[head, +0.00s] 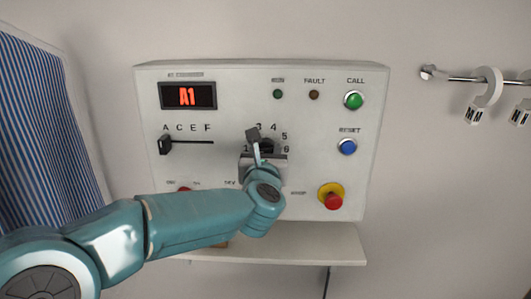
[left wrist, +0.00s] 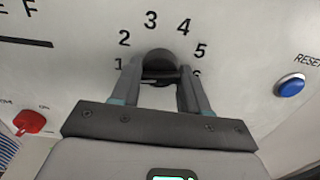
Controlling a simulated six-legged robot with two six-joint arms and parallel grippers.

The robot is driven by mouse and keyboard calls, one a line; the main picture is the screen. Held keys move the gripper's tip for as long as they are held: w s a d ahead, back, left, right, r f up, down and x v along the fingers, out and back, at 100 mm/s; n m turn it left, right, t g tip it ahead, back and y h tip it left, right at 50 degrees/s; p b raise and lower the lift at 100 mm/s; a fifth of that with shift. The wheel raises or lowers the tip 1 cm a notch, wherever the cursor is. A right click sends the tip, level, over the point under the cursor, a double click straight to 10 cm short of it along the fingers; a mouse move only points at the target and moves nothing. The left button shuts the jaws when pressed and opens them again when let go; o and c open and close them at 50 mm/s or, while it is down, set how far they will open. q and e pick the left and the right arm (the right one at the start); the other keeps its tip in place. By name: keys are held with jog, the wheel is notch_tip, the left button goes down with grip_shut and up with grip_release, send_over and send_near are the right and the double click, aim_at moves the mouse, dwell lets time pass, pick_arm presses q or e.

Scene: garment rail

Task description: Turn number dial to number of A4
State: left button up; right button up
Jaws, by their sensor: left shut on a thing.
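The number dial (left wrist: 158,56) is a dark round knob on the white control panel (head: 230,75), with the numbers 1 to 6 around it. My left gripper (left wrist: 160,74) is shut on the dial, one finger on each side. In the head view the left gripper (head: 264,152) covers much of the dial and the number 2. The display (head: 188,96) reads A1 in red. The black letter slider (head: 165,145) is at the left end of its slot, under A. The dial's pointer mark is hidden or too small to make out. My right gripper is not in view.
The panel also has a green CALL button (head: 354,100), a blue RESET button (head: 347,147) and a red stop button (head: 333,201) on yellow. A shelf (head: 320,246) is below.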

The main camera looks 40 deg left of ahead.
pick_arm(q)
jog(key=shift+m, duration=0.3)
jog(key=m, duration=1)
jog(key=m+p, duration=0.1)
jog(key=m, duration=0.5)
jog(key=shift+r+m, duration=0.1)
jog(key=shift+m, duration=0.3)
jog(key=m+p, duration=0.2)
jog(key=m, duration=0.1)
jog(key=shift+m+p, duration=0.5)
jog(key=shift+m, duration=1.1)
